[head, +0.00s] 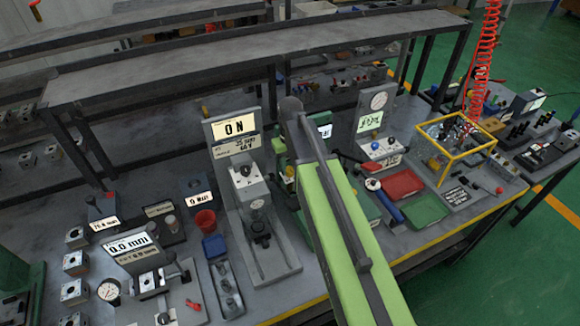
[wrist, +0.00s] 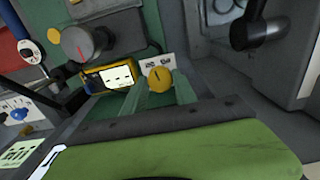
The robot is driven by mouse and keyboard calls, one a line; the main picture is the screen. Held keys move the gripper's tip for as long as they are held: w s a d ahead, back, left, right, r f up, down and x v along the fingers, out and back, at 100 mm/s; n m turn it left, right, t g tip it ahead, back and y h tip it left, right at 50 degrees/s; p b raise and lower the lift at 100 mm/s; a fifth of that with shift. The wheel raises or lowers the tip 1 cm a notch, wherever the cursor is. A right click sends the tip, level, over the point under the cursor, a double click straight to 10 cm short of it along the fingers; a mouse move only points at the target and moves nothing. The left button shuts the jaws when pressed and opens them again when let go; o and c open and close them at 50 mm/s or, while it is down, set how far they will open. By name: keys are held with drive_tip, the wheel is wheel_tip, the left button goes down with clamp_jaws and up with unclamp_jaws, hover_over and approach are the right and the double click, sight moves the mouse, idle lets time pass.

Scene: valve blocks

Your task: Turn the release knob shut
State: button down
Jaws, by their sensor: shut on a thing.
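The release knob (wrist: 160,79), a small yellow knob with a dark line across its face, shows in the middle of the wrist view. It stands before a small white label plate (wrist: 157,63) with dark marks. My gripper (wrist: 161,89) reaches up to it with two green fingers, one on each side, and is shut on it. The line on the knob points roughly upward in the picture. In the head view my green arm hides the knob and the gripper.
Beside the knob are a yellow-framed display (wrist: 118,76) and a larger grey knob (wrist: 77,43) with a red line. A grey press stand (head: 258,215) with an "ON" screen stands left of my arm. Red (head: 401,184) and green (head: 425,210) trays lie to its right.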

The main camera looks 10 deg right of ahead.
sight(290, 169)
drive_tip(key=n, duration=0.4)
drive_tip(key=shift+n, duration=0.4)
idle(0.4)
drive_tip(key=c, duration=1)
unclamp_jaws()
drive_tip(key=shift+d, duration=0.1)
drive_tip(key=shift+r, duration=0.1)
wheel_tip(290, 169, up, 17)
drive_tip(key=p, duration=1.7)
drive_tip(key=shift+r, duration=0.15)
